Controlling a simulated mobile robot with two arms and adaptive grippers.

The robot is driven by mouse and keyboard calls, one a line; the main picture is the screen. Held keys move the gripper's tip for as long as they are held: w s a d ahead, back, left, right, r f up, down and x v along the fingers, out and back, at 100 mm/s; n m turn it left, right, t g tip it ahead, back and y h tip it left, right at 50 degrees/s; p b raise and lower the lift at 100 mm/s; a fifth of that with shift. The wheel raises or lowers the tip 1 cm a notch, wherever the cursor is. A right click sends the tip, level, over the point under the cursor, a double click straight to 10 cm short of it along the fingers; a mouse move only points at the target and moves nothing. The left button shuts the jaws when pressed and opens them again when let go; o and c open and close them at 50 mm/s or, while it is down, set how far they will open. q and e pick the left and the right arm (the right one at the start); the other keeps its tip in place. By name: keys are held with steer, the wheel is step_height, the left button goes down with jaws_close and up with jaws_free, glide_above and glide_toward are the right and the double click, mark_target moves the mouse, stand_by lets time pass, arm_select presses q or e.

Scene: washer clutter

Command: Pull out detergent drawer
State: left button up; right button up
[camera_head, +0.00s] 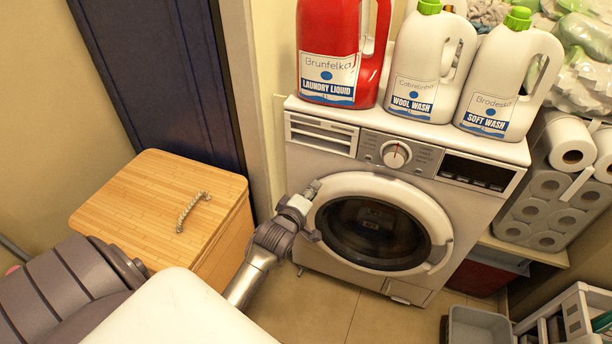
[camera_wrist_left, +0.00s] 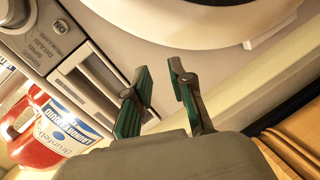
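The detergent drawer (camera_head: 320,134) is at the top left of the white washing machine's front, left of the dial, and looks flush with the panel. In the left wrist view the drawer front (camera_wrist_left: 90,80), with its pale slotted recess, lies left of the fingers. My left gripper (camera_head: 314,187) is in front of the washer, below the drawer and by the left rim of the round door. In the left wrist view its two green-padded fingers (camera_wrist_left: 158,78) are apart with nothing between them. The near finger looks close to the drawer's edge; contact cannot be told. My right gripper is not in view.
A red laundry liquid jug (camera_head: 330,50) and two white wash bottles (camera_head: 422,65) stand on the washer. A wooden box (camera_head: 150,200) with a rope handle is left of my left forearm. Paper rolls (camera_head: 560,195) and a grey bin (camera_head: 478,325) are at the right.

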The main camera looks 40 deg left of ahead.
mark_target(320, 137)
arm_select(q)
step_height(320, 137, up, 10)
steer(key=a+n+t+y+b, duration=0.1)
steer(key=a+n+t+b, duration=0.1)
steer(key=n, duration=0.2)
steer(key=b+x, duration=0.2)
steer(key=x, duration=0.4)
steer(key=shift+w+f, duration=0.1)
steer(key=x, duration=0.3)
steer(key=shift+a, duration=0.1)
steer(key=shift+w+a+b, duration=0.2)
steer(key=shift+w+b, duration=0.1)
steer(key=shift+w, duration=0.35)
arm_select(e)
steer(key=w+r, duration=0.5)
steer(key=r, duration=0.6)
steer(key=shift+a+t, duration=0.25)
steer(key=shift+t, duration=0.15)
arm_select(q)
jaws_close()
steer(key=shift+s, duration=0.15)
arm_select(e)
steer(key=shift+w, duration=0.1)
